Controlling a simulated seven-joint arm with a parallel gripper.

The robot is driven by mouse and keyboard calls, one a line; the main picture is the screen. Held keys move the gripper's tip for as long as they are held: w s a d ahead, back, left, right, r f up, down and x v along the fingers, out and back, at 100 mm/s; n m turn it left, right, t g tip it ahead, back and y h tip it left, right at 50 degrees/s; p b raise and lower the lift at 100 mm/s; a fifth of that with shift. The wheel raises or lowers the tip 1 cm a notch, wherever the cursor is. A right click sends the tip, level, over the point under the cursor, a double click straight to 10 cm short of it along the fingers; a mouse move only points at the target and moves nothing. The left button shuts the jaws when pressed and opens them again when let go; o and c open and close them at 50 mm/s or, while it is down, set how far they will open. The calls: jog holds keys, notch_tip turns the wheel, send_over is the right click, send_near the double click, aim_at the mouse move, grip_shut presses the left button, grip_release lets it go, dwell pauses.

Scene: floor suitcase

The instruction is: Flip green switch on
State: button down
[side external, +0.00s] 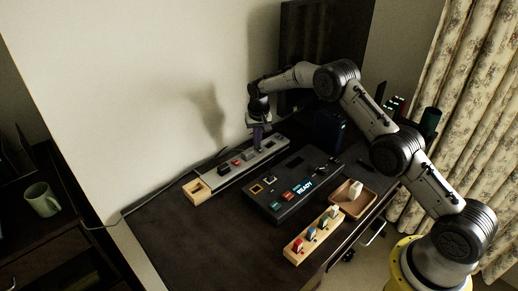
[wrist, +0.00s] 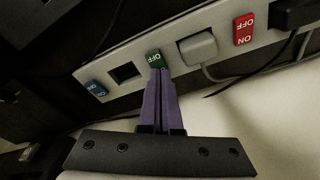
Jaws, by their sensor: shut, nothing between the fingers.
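The green switch (wrist: 154,58) sits on a grey power strip (wrist: 97,62) and reads OFF in the wrist view. My gripper (wrist: 158,76) has its purple fingers shut together and empty, with the tips at the lower edge of the green switch. I cannot tell whether they touch it. In the side view my gripper (side external: 257,143) is over the far part of the power strip (side external: 222,177), and the green switch cannot be made out there. The strip also carries a red switch (wrist: 244,29) reading both OFF and ON, and a blue switch (wrist: 96,88).
A white plug (wrist: 198,46) and a black plug (wrist: 290,14) sit in the strip. A black console (side external: 268,203), a wooden block with coloured pieces (side external: 296,253) and a wooden tray (side external: 346,207) lie nearby. The front-left desk (side external: 165,235) is clear.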

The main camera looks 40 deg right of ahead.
jog(key=shift+f, duration=0.2)
jog(key=shift+r, duration=3.55)
